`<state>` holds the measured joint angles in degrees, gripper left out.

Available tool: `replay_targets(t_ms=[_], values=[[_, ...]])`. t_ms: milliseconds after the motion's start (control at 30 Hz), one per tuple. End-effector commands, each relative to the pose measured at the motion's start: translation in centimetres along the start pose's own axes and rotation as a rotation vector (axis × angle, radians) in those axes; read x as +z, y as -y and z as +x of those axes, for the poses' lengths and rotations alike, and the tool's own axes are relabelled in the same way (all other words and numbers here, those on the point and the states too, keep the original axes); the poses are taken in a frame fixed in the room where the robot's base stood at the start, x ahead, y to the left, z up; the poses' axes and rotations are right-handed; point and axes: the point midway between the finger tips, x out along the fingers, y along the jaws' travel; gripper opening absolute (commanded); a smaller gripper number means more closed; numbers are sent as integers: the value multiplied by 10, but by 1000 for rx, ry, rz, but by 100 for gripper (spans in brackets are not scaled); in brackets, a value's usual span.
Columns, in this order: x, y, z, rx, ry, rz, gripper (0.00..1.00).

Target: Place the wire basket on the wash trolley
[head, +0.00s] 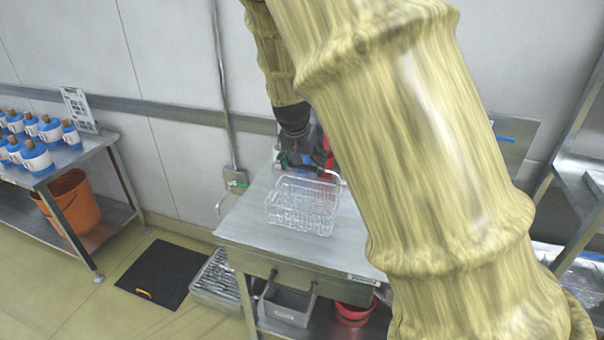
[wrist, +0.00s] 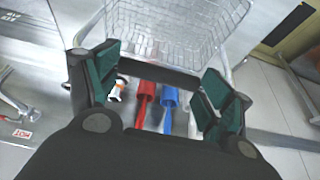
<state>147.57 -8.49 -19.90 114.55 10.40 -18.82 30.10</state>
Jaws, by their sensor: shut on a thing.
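The wire basket (head: 303,208) is a clear-looking, open wire box over the steel worktop (head: 255,240) in the head view. I cannot tell whether it touches the top. It also shows in the wrist view (wrist: 180,28), upright, just beyond my fingers. My gripper (wrist: 158,78) has its teal-padded fingers spread apart, with a dark bar between them that seems to be the basket's handle. In the head view my gripper (head: 303,158) is at the basket's far side. I cannot tell for sure which piece of furniture is the wash trolley.
Red (wrist: 145,98) and blue (wrist: 169,102) handled tools and a hammer (wrist: 15,107) lie near my gripper. Bottles (head: 38,158) stand on a left bench (head: 85,150). Steel shelving (head: 578,185) stands right.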

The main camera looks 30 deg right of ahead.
Motion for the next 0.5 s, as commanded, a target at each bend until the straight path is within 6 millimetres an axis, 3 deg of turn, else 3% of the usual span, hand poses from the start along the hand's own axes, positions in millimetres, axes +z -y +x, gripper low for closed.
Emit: replay_targets(t_ms=[333,500], values=[[-12,9,7,0,0,1,30],[-5,9,21,0,0,1,30]])
